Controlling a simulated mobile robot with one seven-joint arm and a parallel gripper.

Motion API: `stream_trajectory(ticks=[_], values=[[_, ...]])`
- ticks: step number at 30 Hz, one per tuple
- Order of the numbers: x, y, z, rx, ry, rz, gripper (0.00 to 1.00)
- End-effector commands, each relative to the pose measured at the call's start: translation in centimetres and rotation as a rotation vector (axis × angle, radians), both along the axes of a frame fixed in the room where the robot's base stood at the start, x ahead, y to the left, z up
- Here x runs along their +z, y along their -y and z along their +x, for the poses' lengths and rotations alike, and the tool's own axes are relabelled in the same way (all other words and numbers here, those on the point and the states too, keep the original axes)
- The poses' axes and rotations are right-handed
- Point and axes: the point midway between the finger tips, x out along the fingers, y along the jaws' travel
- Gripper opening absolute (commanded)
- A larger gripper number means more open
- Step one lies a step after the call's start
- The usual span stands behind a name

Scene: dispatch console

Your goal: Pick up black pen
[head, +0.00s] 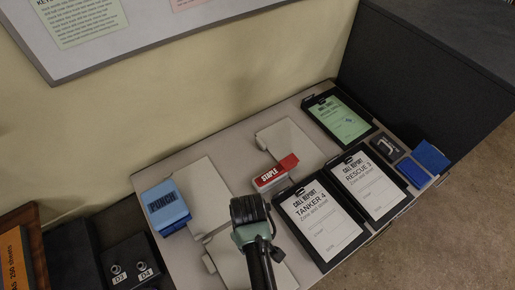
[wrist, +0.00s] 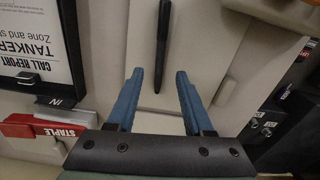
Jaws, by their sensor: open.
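The black pen (wrist: 162,40) lies on a pale grey raised panel in the wrist view, running from the top edge down to a tip between my fingers. My gripper (wrist: 159,74) is open, with one blue finger on either side of the pen's lower end in the picture. Nothing is held. I cannot tell how high the fingers are above the panel. In the head view my arm (head: 251,215) covers the front middle of the console, and the pen is hidden there.
A red stapler (head: 275,173) and the Tanker 4 clipboard (head: 322,222) are close to my arm. A blue punch (head: 166,207) stands to the left. The Rescue 3 clipboard (head: 368,184), a green-sheet clipboard (head: 340,119) and a blue pad (head: 431,157) lie to the right.

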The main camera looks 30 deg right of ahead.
Motion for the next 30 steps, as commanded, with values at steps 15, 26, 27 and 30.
stream_trajectory(ticks=[15, 26, 27, 30], values=[[-2.6, 0.1, 0.0, 0.001, 0.001, -0.001, 0.52], [-2.6, 0.1, 0.0, 0.001, 0.000, 0.000, 0.00], [-2.6, 0.1, 0.0, 0.001, 0.000, 0.000, 0.00], [-2.6, 0.1, 0.0, 0.001, 0.000, 0.000, 0.00]])
